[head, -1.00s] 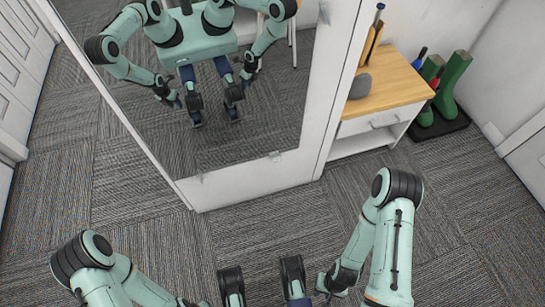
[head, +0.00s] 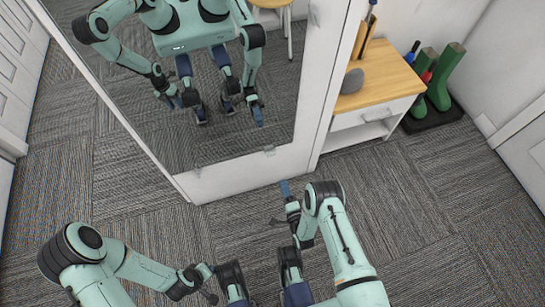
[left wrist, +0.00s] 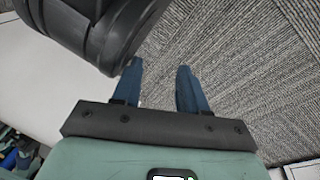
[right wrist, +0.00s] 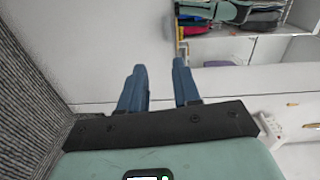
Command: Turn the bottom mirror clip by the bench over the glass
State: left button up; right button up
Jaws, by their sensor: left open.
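The tall mirror (head: 205,120) stands in a white frame. Its bottom clip nearest the bench (head: 268,150) is a small pale tab at the lower right of the glass; its exact turn is too small to tell. My right gripper (head: 286,188) is in front of the mirror's lower rail, a little below and right of that clip and apart from it. In the right wrist view its fingers (right wrist: 157,68) are apart with nothing between them, facing a pale surface. My left gripper (left wrist: 160,66) is open and empty, low and back from the mirror, over the carpet.
Another bottom clip (head: 197,172) sits at the lower left of the glass. The wood-topped bench (head: 385,82) stands right of the mirror, with a grey object (head: 352,81) on it. Green boots (head: 442,80) stand on a black tray (head: 433,115). Carpet is clear in front.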

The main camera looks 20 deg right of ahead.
aim_at(271, 153)
pick_arm(q)
jog(key=s+a+f+g+b, duration=0.1)
jog(key=s+f+g+b, duration=0.2)
jog(key=s, duration=0.6)
notch_tip(271, 153, down, 3)
jog(key=shift+r+n+b, duration=0.2)
jog(key=shift+n+b, duration=0.1)
jog(key=shift+b, duration=0.55)
pick_arm(e)
jog(key=w, duration=1.3)
jog(key=shift+w+a+r+t, duration=0.3)
jog(key=shift+a+r, duration=0.05)
jog(key=shift+a, duration=0.1)
grip_shut()
